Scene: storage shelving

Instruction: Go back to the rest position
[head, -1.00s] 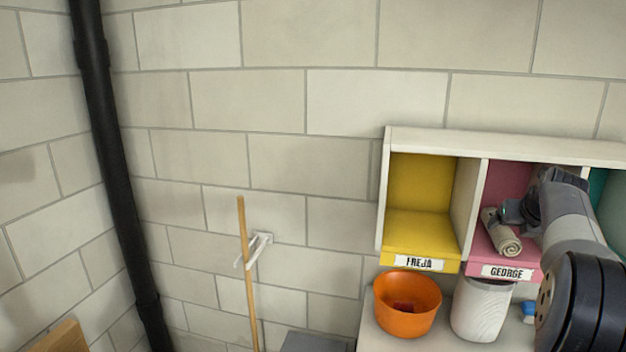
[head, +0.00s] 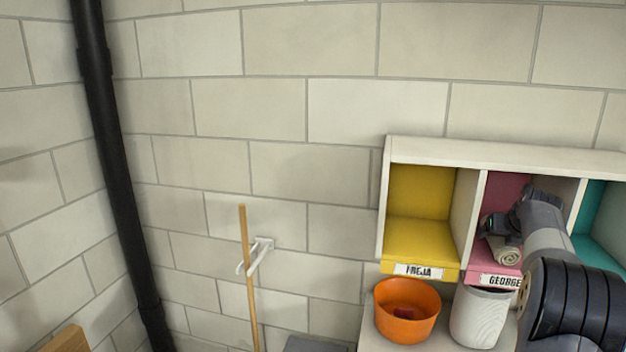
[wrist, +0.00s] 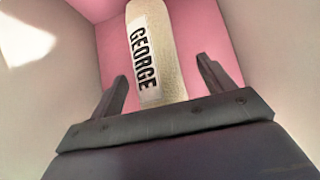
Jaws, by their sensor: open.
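My gripper (head: 497,226) is at the front of the pink compartment (head: 503,190) labelled GEORGE, just above a rolled cream cloth (head: 505,256). In the wrist view my gripper (wrist: 162,92) is open, its two fingers apart on either side of the roll. The roll (wrist: 170,60) carries a GEORGE label and lies in the pink compartment, apart from the fingers as far as I can see. My gripper and arm hide part of the compartment in the head view.
The yellow FREJA compartment (head: 420,215) to the left is empty. A teal compartment (head: 602,215) is at the right. An orange bowl (head: 407,318) and a white ribbed container (head: 478,322) stand below. A wooden pole (head: 249,285) leans by the wall.

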